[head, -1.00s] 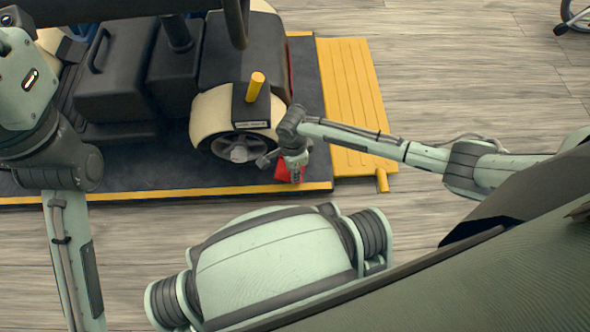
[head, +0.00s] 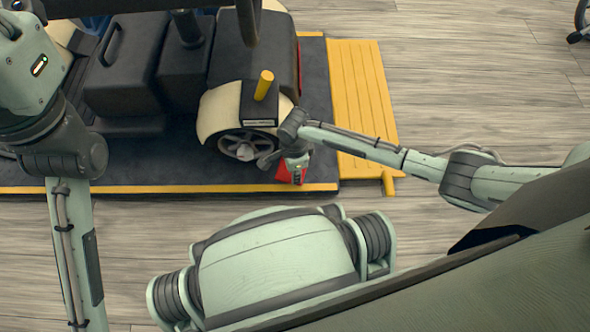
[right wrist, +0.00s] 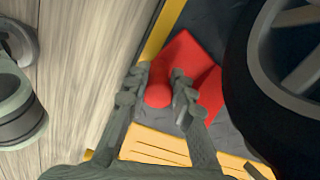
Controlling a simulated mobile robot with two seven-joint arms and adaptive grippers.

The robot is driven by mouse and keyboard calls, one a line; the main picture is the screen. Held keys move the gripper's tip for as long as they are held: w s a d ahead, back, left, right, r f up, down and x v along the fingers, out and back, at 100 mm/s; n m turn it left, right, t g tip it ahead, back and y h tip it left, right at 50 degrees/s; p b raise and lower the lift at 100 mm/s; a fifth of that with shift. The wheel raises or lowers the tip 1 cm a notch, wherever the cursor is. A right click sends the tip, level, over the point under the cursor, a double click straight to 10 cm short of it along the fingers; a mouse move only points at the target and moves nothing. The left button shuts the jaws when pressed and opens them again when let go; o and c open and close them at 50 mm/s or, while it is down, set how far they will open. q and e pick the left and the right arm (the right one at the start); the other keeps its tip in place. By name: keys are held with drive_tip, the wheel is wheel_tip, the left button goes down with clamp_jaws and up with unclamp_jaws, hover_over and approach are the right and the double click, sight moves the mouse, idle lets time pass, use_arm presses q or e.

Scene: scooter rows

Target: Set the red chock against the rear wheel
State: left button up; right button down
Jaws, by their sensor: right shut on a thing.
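The red chock (head: 283,174) lies on the dark platform by the yellow edge, just right of the scooter's rear wheel (head: 245,146). My right gripper (head: 297,172) is at the chock. In the right wrist view my right gripper (right wrist: 159,86) is shut on the round red knob of the chock (right wrist: 186,58). The chock's right corner comes right up to the black tyre of the rear wheel (right wrist: 240,95) there; I cannot tell whether they touch. My left arm shows at the left of the head view, but its gripper is out of the picture.
The scooter (head: 240,60) stands on the dark platform (head: 140,178) with yellow edging. A yellow ribbed ramp (head: 362,100) adjoins the platform's right side. The wooden floor (head: 470,80) beyond is mostly clear.

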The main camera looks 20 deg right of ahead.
drive_tip(key=shift+w+a+f, duration=0.1)
drive_tip(key=shift+a, duration=0.6)
drive_tip(key=shift+w+a+f, duration=0.1)
drive_tip(key=shift+a, duration=0.55)
drive_tip(key=shift+a, duration=0.2)
idle(0.4)
drive_tip(key=shift+w+a, duration=0.1)
drive_tip(key=shift+a, duration=0.2)
drive_tip(key=shift+w+a+p, duration=0.15)
drive_tip(key=shift+a+p, duration=0.4)
drive_tip(key=shift+a, duration=0.25)
idle(0.4)
drive_tip(key=shift+a+p, duration=0.1)
drive_tip(key=shift+p, duration=0.3)
idle(0.5)
drive_tip(key=c, duration=1.3)
unclamp_jaws()
drive_tip(key=shift+o, duration=0.4)
drive_tip(key=shift+d, duration=0.25)
